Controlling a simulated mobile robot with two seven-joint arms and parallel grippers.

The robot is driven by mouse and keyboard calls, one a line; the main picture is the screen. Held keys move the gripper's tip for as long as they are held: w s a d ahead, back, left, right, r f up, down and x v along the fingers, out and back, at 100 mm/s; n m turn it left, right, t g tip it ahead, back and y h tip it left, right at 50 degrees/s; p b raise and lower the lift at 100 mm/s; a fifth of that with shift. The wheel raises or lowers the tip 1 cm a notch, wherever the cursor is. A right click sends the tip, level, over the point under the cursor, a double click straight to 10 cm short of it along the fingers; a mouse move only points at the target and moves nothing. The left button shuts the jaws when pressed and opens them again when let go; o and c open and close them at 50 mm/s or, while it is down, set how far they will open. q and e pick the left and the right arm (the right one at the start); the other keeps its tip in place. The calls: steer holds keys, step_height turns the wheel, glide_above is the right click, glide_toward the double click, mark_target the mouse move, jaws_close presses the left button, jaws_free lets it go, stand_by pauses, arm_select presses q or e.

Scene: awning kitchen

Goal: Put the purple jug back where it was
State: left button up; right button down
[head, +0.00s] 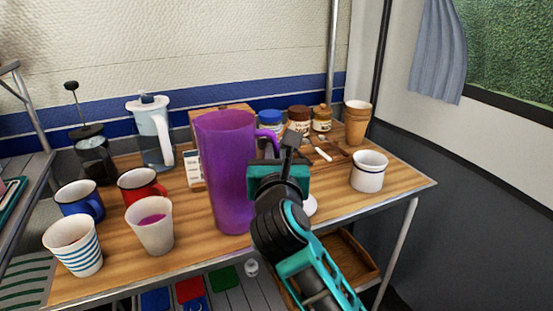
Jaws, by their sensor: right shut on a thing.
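The tall purple jug (226,175) stands upright at the middle of the wooden table, near its front edge; I cannot tell whether its base touches the tabletop. Its handle is on the right side, partly hidden behind my right gripper. My right gripper (284,152) comes in from the lower right and is shut on the jug at its handle side. The fingertips are partly hidden by the gripper body. My left gripper is not in view.
A white cup with purple contents (150,226), a striped cup (74,246), a red mug (141,188) and a blue mug (79,203) stand left of the jug. A water filter pitcher (153,133) and French press (94,155) stand behind. A white mug (368,172) stands right.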

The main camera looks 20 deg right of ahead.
steer(key=shift+r, duration=0.15)
steer(key=shift+f, duration=0.2)
steer(key=c, duration=1.1)
jaws_free()
